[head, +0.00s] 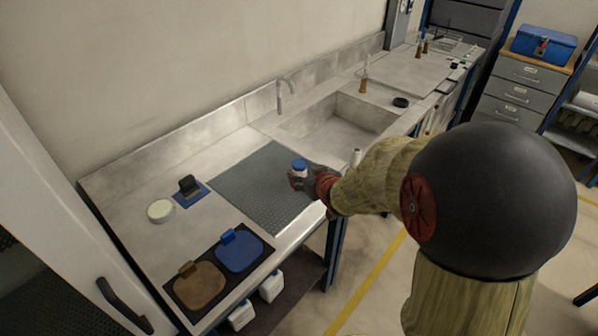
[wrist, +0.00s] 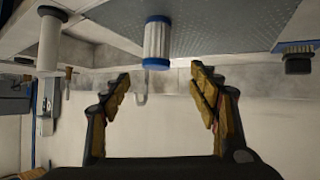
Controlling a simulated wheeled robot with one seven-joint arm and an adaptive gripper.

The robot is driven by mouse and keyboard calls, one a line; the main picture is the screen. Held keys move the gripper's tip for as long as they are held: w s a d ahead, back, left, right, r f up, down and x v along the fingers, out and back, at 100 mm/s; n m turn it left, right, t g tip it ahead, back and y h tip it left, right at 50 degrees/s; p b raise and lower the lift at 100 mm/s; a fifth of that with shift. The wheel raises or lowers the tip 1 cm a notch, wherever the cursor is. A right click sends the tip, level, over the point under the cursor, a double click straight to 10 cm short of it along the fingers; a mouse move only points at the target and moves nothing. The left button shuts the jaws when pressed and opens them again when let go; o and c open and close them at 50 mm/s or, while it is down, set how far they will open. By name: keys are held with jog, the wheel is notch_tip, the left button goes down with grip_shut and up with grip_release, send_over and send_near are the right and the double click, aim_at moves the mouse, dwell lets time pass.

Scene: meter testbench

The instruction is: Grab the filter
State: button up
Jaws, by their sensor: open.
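The filter (wrist: 156,40) is a white ribbed cylinder with blue end caps. In the wrist view, where the bench appears upside down, it stands just beyond my fingertips and roughly midway between them. In the head view its blue top (head: 299,164) shows at the right edge of the grey mat, with its lower part partly hidden by my gripper. My gripper (wrist: 160,72) is open, its yellow-padded fingers apart with nothing between them. In the head view my gripper (head: 298,180) is low over the mat, close beside the filter.
The grey textured mat (head: 255,188) lies left of the sink (head: 338,125). A white cylinder (head: 355,157) stands near the bench's front edge, right of my gripper. A dark brush (head: 189,185), a round pale dish (head: 160,211), and brown and blue pads (head: 238,252) lie to the left.

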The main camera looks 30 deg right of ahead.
aim_at(303, 174)
jog(key=shift+t+y, duration=0.4)
jog(key=shift+t, duration=0.5)
jog(key=f, duration=0.1)
jog(key=w+d+f, duration=0.1)
jog(key=f, duration=0.1)
jog(key=w+d+f, duration=0.1)
jog(key=shift+w+f, duration=0.1)
jog(key=shift+f, duration=0.05)
jog(key=b+x, duration=0.1)
jog(key=x, duration=0.4)
jog(key=b+x, duration=0.1)
jog(key=x, duration=0.1)
jog(key=shift+w+a+f+b, duration=0.2)
jog(key=shift+f+b, duration=0.1)
jog(key=shift+f, duration=0.1)
jog(key=shift+d+r, duration=0.1)
jog(key=shift+c, duration=1)
jog(key=c, duration=1.1)
jog(key=shift+c, duration=0.4)
